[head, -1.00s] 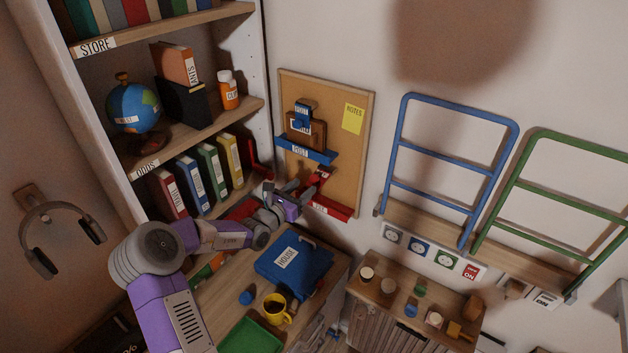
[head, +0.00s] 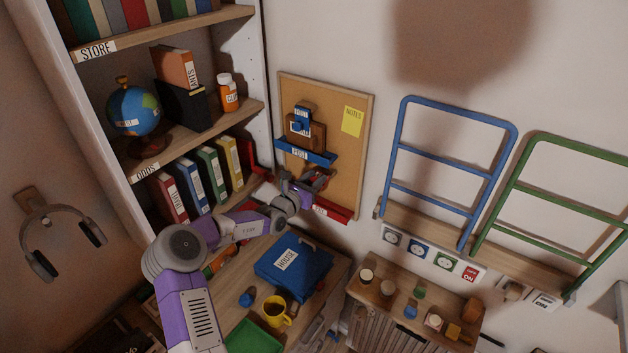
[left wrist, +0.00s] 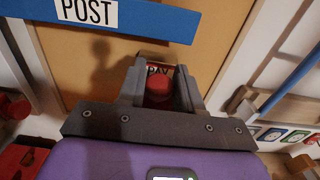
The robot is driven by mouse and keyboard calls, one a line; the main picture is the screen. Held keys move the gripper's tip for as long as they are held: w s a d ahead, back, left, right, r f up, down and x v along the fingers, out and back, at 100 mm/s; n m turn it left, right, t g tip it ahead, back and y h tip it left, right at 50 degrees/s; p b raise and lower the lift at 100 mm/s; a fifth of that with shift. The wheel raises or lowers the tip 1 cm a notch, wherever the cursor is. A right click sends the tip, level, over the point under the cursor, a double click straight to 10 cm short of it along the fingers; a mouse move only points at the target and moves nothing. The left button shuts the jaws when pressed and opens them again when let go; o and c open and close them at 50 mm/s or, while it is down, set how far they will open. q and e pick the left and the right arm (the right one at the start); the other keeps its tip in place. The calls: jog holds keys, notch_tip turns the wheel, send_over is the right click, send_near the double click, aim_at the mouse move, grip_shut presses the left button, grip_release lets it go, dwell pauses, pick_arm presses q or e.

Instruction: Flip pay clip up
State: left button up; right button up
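The pay clip (left wrist: 158,72) is red with a "PAY" label and a rounded red knob. In the left wrist view it shows between the fingers of my left gripper (left wrist: 160,85). The fingers are apart, one on each side of the knob; I cannot tell whether they touch it. In the head view my left gripper (head: 312,182) is at the lower part of the cork board (head: 345,165) and hides most of the clip. A red ledge (head: 335,211) shows just below the gripper. My right gripper is not in view.
A blue "POST" ledge (head: 306,156) is just above my gripper, with a brown and blue piece (head: 303,125) over it. The bookshelf (head: 262,108) stands left of the board. A desk below holds a blue "HOUSE" folder (head: 292,265) and a yellow mug (head: 276,310).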

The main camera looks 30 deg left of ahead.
pick_arm(q)
jog(key=c, duration=0.6)
jog(key=shift+o, duration=0.2)
jog(key=shift+w+r+g+p, duration=0.1)
jog(key=shift+r+g+p, duration=0.35)
jog(key=shift+p, duration=0.7)
jog(key=shift+g+p, duration=0.25)
jog(key=shift+p, duration=0.2)
jog(key=shift+f, duration=0.1)
jog(key=o, duration=1)
jog(key=shift+s+a+r+b, duration=0.1)
jog(key=shift+s+r+b, duration=0.05)
jog(key=shift+s, duration=1.1)
jog(key=shift+s+a+r+b, duration=0.1)
jog(key=shift+s+r+b, duration=0.1)
jog(key=shift+s, duration=1.05)
jog(key=shift+s+a+r+b, duration=0.1)
jog(key=shift+s+r+b, duration=0.05)
jog(key=shift+s, duration=1.1)
